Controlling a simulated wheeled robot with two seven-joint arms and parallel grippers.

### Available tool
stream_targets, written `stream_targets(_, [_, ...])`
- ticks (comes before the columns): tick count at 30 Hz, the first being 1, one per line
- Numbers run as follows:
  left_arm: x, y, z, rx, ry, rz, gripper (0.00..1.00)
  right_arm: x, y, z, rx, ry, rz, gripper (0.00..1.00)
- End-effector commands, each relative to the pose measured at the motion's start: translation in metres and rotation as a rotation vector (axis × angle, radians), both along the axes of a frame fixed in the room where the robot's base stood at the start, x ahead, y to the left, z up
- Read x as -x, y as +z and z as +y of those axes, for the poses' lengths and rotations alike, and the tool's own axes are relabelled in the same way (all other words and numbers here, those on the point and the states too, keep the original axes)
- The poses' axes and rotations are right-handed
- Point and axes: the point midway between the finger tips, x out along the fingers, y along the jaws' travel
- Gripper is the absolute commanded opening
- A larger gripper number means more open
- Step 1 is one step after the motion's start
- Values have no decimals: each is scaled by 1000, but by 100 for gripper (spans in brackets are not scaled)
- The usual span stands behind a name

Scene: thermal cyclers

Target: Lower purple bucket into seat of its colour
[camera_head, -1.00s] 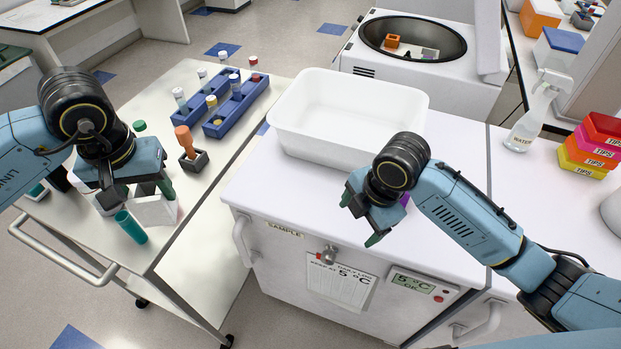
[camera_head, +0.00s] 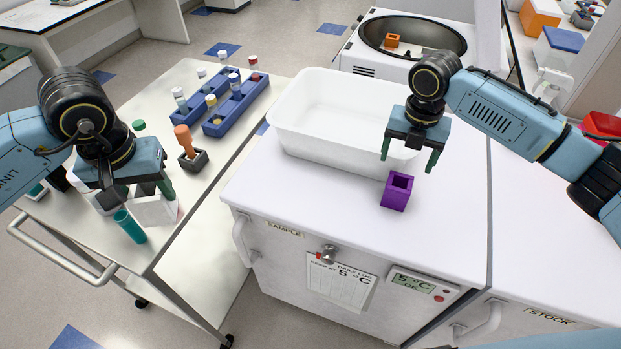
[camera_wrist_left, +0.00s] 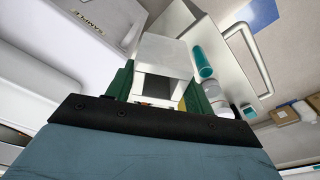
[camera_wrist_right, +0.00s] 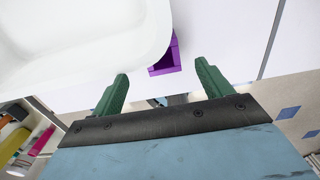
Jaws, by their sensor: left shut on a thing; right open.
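The purple bucket (camera_head: 397,192), a square open-topped block, stands upright on the white counter in front of the white tub. It also shows in the right wrist view (camera_wrist_right: 165,62), partly behind the tub's rim. My right gripper (camera_head: 408,160) is open and empty, above and slightly behind the bucket, apart from it. My left gripper (camera_head: 138,192) is shut on a white box (camera_head: 155,212) at the trolley, also seen between its fingers in the left wrist view (camera_wrist_left: 165,52). The centrifuge (camera_head: 358,60) is open with an orange bucket (camera_head: 392,40) inside; no purple seat can be made out there.
The white tub (camera_head: 290,140) stands on the counter between the purple bucket and the centrifuge. The trolley holds blue tube racks (camera_head: 238,108), an orange-handled tool in a dark block (camera_head: 193,160) and a teal tube (camera_head: 130,226). The counter right of the bucket is clear.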

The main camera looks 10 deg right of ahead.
Motion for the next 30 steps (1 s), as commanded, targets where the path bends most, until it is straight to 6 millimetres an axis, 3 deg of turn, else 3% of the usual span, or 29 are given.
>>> stream_targets(8, [0, 0, 0, 1, 0, -2, 19, 3, -25, 1, 1, -1, 2, 78])
stream_targets(15, [0, -1, 0, 1, 0, -2, 19, 7, -59, 1, 1, -2, 1, 78])
stream_targets(25, [0, -1, 0, 1, 0, -2, 19, 7, -66, 2, 0, -1, -2, 78])
stream_targets(30, [0, -1, 0, 1, 0, -2, 19, 7, -66, 2, 1, -1, -2, 56])
